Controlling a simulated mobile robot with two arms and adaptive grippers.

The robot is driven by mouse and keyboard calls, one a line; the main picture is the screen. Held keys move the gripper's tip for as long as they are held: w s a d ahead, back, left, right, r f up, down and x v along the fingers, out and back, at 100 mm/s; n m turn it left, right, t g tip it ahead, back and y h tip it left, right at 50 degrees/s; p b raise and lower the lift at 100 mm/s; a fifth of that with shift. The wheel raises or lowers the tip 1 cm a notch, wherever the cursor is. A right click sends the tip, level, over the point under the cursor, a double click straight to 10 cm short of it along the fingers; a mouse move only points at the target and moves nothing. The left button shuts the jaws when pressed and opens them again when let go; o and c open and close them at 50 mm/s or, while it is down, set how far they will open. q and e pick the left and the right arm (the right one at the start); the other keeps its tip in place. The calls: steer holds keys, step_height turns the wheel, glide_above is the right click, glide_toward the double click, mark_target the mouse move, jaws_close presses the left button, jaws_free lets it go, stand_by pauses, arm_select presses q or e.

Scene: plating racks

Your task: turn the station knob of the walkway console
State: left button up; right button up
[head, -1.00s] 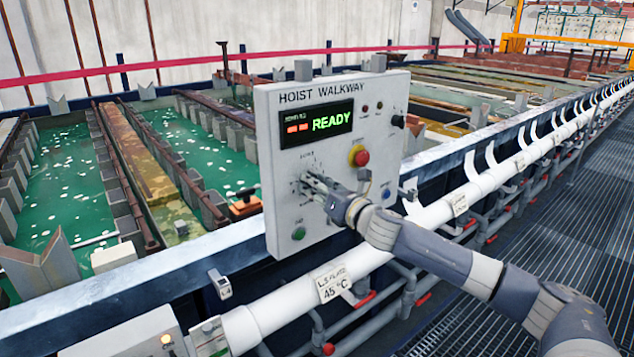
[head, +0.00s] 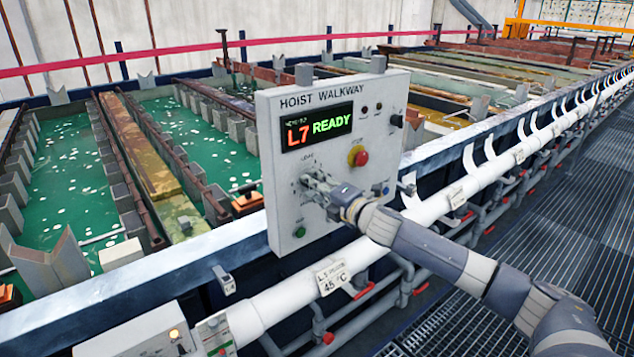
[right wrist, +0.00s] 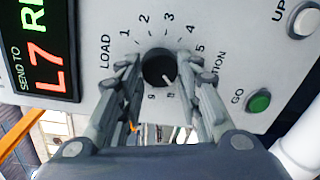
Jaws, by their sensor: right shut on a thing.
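The walkway console (head: 283,222) is an upright white panel headed "HOIST WALKWAY". Its display (head: 317,126) reads a red L7 beside a green READY. The right wrist view shows the station knob (right wrist: 157,68), round and black with a pale pointer mark, ringed by "LOAD" and numbers. The mark points to the lower right in that view. My right gripper (head: 314,184) reaches the panel, its fingers (right wrist: 165,80) on either side of the knob and shut on it. In the head view the fingers mostly hide the knob. My left gripper is out of view.
A red button on a yellow base (head: 359,157) sits above and right of the knob, and a green GO button (head: 300,231) below it. A white pipe (head: 440,208) runs along the tank edge. Green tanks (head: 60,185) lie behind; grating (head: 590,190) lies right.

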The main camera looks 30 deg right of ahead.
steer(key=shift+r+m+y+p, duration=0.2)
steer(key=shift+m+p, duration=0.65)
steer(key=shift+m, duration=1.45)
steer(key=shift+r+m+y+p, duration=0.15)
steer(key=shift+m+p, duration=0.7)
steer(key=shift+m, duration=1.45)
steer(key=o, duration=0.8)
steer(key=shift+o, duration=1.4)
steer(key=shift+w+f+y, duration=0.1)
steer(key=shift+y, duration=0.15)
steer(key=shift+f, duration=0.1)
steer(key=s+d, duration=0.1)
steer(key=s, duration=1)
steer(key=shift+s+d+r, duration=0.2)
steer(key=shift+s+r, duration=0.15)
steer(key=shift+s, duration=0.05)
